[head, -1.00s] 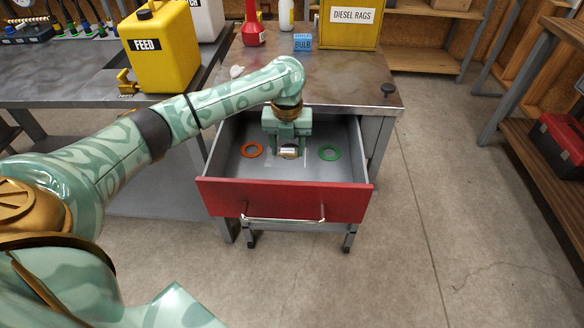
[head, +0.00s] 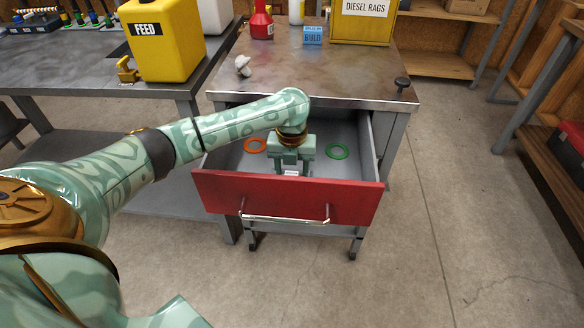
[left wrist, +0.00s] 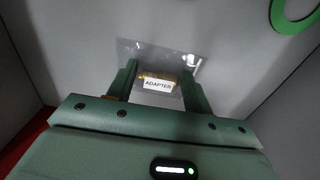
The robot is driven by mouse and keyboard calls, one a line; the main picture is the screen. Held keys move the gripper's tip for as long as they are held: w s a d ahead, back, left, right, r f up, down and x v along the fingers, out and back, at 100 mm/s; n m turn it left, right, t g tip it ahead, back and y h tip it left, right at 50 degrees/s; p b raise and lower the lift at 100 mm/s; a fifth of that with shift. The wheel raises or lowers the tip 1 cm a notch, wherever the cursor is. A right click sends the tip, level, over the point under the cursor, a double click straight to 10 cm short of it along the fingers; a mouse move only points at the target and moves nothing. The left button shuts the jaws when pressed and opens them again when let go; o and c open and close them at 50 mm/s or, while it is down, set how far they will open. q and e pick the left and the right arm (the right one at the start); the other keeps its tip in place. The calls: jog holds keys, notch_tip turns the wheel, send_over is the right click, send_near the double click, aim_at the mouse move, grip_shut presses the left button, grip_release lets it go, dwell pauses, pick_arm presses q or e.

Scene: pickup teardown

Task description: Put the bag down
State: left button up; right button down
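The clear bag (left wrist: 128,50) has a white label reading ADAPTER and a brass-coloured piece inside. In the left wrist view it lies between and around my left fingertips, which meet the two sides of the brass piece. My left gripper (head: 290,170) points down inside the open drawer (head: 225,190), just behind its red front. It also shows in the left wrist view (left wrist: 160,75), shut on the bag. In the head view only the white label shows, partly cut off by the drawer front. I cannot tell whether the bag touches the drawer floor. My right gripper is not in view.
An orange ring (head: 255,145) and a green ring (head: 337,151) lie on the drawer floor behind my gripper, left and right. The cabinet top (head: 320,75) carries a small white object (head: 243,66), a blue box (head: 312,35) and a yellow rag bin (head: 362,22).

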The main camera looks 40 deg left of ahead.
aim_at(292, 172)
pick_arm(q)
jog(key=o, duration=0.3)
jog(key=shift+o, duration=0.2)
notch_tip(292, 172, up, 12)
jog(key=p, duration=0.6)
jog(key=shift+r, duration=0.15)
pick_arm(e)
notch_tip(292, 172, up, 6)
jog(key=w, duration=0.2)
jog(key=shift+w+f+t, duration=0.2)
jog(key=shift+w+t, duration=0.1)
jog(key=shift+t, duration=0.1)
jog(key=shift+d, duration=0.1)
